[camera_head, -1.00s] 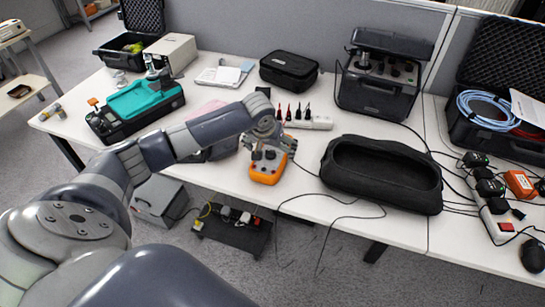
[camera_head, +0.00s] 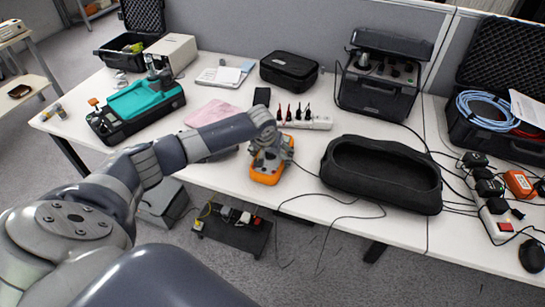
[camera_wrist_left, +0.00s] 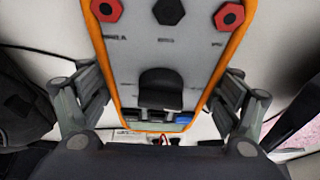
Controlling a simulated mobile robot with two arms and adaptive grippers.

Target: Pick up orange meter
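The orange meter (camera_head: 267,170) sits on the white table near its front edge, left of the black open pouch. In the left wrist view the meter (camera_wrist_left: 165,55) shows its grey face with red and black sockets, a dark knob and an orange rim. My left gripper (camera_head: 270,147) is down over the meter's far part and hides some of it. In the left wrist view the left gripper's fingers (camera_wrist_left: 163,100) are spread on both sides of the meter, close to its rim. I see no clear grip on it. My right gripper is not in view.
A black soft pouch (camera_head: 382,198) lies right of the meter. A power strip (camera_head: 310,122) with plugs is behind it, and loose cables run nearby. A teal-topped device (camera_head: 140,98) stands at the left. A pink cloth (camera_head: 212,112) lies behind my left arm.

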